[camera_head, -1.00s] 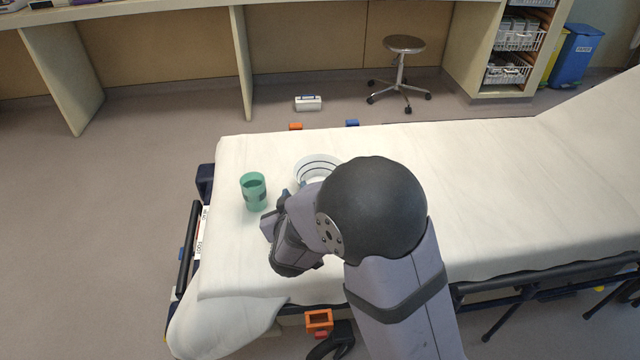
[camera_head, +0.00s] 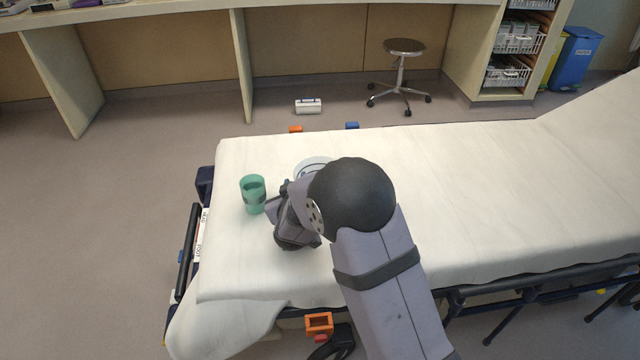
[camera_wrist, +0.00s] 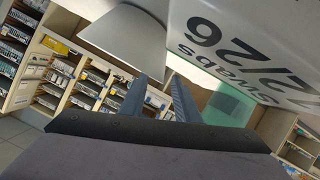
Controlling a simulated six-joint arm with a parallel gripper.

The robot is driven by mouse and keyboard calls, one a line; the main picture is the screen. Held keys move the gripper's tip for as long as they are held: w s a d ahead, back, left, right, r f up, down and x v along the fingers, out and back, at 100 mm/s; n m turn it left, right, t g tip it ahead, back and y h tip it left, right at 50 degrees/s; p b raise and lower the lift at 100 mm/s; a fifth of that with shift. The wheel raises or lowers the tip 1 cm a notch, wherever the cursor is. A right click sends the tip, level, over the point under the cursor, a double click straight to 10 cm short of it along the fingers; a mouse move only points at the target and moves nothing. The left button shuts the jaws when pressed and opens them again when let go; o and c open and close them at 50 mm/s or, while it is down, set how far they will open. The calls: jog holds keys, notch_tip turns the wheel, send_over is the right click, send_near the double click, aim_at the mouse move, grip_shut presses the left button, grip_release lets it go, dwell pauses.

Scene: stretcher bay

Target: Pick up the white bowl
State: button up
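The white bowl (camera_head: 311,164) with dark rings lies on the sheet behind my arm in the head view, which hides most of it. A pale tapered shape in the wrist view, apparently the bowl (camera_wrist: 125,38), hangs near the fingertips. My gripper (camera_wrist: 160,80) has its two fingers apart with nothing between them. In the head view my gripper (camera_head: 284,187) is low over the sheet, between the green cup and the bowl, partly hidden by my arm.
A green cup (camera_head: 252,194) stands close left of my gripper; it also shows in the wrist view (camera_wrist: 228,106). A white box lettered "Swabs" (camera_wrist: 245,45) is close in the wrist view. The stretcher (camera_head: 500,190) is clear to the right.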

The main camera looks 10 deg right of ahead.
jog(key=shift+x, duration=1.45)
grip_shut()
jog(key=shift+r, duration=0.15)
notch_tip(320, 180, up, 10)
jog(key=p, duration=0.2)
jog(key=shift+f, duration=0.25)
jog(key=shift+r, duration=0.1)
dwell(1.4)
